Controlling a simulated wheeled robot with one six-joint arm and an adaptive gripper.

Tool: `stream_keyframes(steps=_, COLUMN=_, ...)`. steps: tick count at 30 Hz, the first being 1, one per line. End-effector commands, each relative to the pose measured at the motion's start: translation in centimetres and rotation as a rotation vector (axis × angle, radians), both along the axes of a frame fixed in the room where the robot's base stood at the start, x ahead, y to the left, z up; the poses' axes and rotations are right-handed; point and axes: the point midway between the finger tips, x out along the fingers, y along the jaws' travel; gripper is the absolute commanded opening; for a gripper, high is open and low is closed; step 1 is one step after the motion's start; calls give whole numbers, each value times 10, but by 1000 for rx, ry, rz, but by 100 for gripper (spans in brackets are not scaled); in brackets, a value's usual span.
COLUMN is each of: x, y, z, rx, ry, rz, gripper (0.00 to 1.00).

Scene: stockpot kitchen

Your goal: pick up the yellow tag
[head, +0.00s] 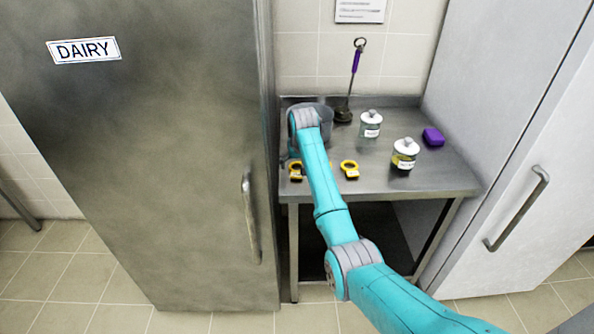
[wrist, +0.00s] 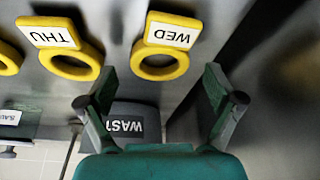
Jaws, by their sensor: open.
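Several yellow ring-shaped tags with white labels lie on the steel table. In the wrist view, the tag marked WED (wrist: 160,46) is ahead of my gripper (wrist: 158,80), roughly in line with the gap between its fingers. The tag marked THU (wrist: 66,48) is to its left, and another yellow tag (wrist: 8,58) is cut off by the left edge. In the head view, one tag (head: 349,170) lies right of my arm and another (head: 296,171) sits just left of it. My gripper is open, with nothing between its fingers. My arm hides the gripper in the head view.
The steel table (head: 420,185) also holds two lidded jars (head: 370,125) (head: 405,155) and a purple block (head: 433,137). A purple-handled tool (head: 355,62) stands at the back. A dark container labelled WAST… (wrist: 128,124) is beyond my fingers. A dairy fridge (head: 150,150) stands left.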

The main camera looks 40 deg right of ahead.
Motion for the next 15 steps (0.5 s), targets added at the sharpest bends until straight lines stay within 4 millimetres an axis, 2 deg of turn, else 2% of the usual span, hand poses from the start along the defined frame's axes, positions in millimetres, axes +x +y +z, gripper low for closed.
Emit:
stream_keyframes(steps=9, x=3, y=-1, z=-6, rx=0, ry=-1, rz=0, gripper=91)
stream_keyframes(steps=10, x=3, y=-1, z=-6, rx=0, ry=-1, rz=0, gripper=89)
stream_keyframes(steps=15, x=3, y=-1, z=-6, rx=0, ry=-1, rz=0, gripper=46)
